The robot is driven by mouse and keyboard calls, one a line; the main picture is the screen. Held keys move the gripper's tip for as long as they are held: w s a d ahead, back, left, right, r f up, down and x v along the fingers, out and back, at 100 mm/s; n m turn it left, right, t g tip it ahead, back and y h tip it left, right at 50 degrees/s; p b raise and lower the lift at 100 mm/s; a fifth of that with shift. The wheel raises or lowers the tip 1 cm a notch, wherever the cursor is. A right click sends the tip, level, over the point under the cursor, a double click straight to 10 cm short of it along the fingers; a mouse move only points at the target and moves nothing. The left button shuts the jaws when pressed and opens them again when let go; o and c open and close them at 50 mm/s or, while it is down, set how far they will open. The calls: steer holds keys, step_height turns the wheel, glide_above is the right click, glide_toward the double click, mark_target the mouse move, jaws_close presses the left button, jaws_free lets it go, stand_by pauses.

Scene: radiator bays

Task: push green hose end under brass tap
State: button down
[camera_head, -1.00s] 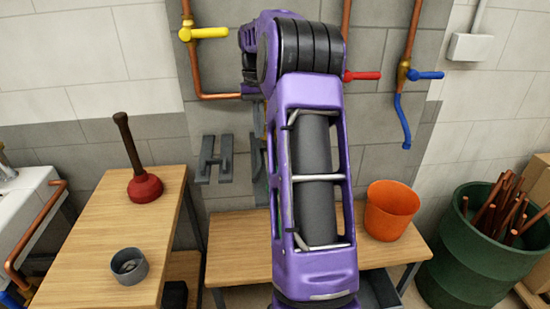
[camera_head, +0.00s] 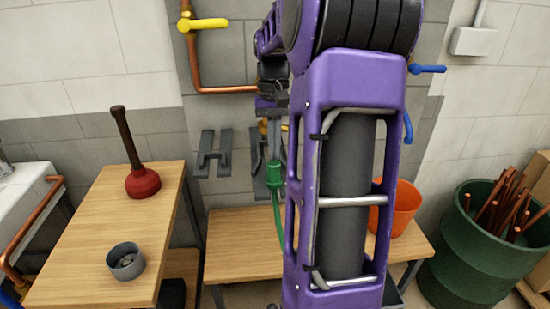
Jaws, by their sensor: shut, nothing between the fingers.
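The green hose end (camera_head: 275,173) shows upright just left of my purple arm, with the green hose (camera_head: 279,218) hanging from it toward the low bench. My gripper (camera_head: 273,140) points down right above the hose end and is shut and empty. I cannot tell whether its tips touch the hose end. A small brass-yellow piece (camera_head: 291,125) shows beside the gripper, mostly hidden by my arm; I cannot tell if it is the brass tap. A brass valve with a yellow handle (camera_head: 207,23) is at upper left on a copper pipe.
A low wooden bench (camera_head: 232,262) stands below, with an orange bucket (camera_head: 403,210) partly behind my arm. A plunger (camera_head: 142,182) and grey cup (camera_head: 126,261) stand on the left table. A green barrel (camera_head: 465,275) is at right. Grey brackets (camera_head: 213,153) are on the wall.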

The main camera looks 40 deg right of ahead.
steer(key=shift+s+a+f, duration=0.25)
steer(key=shift+s+f, duration=0.25)
steer(key=shift+f, duration=0.35)
